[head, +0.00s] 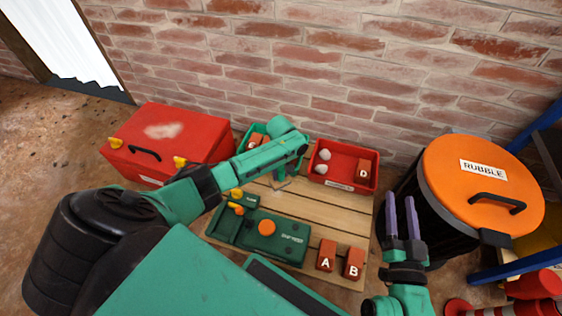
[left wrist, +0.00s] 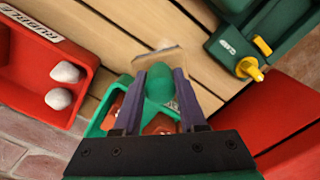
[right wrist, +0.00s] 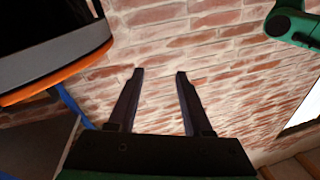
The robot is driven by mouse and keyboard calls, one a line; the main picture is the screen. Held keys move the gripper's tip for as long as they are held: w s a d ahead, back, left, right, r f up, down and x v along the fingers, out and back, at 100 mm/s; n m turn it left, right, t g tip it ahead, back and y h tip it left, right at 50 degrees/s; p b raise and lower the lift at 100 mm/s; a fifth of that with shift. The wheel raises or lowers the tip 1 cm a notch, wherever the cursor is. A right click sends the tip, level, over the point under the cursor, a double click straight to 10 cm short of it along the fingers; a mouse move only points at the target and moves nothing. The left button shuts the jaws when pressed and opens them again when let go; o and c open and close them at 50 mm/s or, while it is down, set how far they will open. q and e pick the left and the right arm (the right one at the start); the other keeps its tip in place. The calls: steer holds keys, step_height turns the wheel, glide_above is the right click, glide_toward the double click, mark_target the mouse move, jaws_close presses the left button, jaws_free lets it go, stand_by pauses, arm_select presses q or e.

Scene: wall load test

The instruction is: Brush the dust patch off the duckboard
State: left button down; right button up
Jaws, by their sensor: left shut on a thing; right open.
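My left gripper (left wrist: 158,100) is shut on the green handle (left wrist: 160,88) of a tool. A pale, flat piece (left wrist: 160,60) shows at the tool's far end, over the slats; I cannot tell whether it touches them. The slatted wooden duckboard (head: 342,213) lies by the brick wall, and its slats also fill the left wrist view (left wrist: 110,45). A whitish patch (head: 165,130) shows on the red box's lid. My right gripper (head: 402,217) is open and empty, right of the duckboard.
On the duckboard are a green case (head: 262,236), bricks A (head: 326,255) and B (head: 353,264), a red bin (head: 345,165) and a green bin (head: 246,137). A red toolbox (head: 165,145) stands left. An orange-lidded rubble drum (head: 450,190) stands right.

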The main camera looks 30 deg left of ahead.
arm_select(q)
steer(key=shift+r, duration=0.25)
steer(key=shift+r+p, duration=0.4)
steer(key=shift+p, duration=0.3)
steer(key=shift+r+p, duration=0.3)
steer(key=shift+p, duration=0.1)
steer(key=shift+r+p, duration=0.5)
steer(key=shift+p, duration=0.15)
arm_select(e)
steer(key=s+f+g, duration=0.5)
steer(key=s+f, duration=0.4)
steer(key=f, duration=0.2)
steer(key=shift+s+d+f+g+h, duration=0.2)
steer(key=shift+s+f+g+h, duration=0.1)
steer(key=shift+s+g+h, duration=0.1)
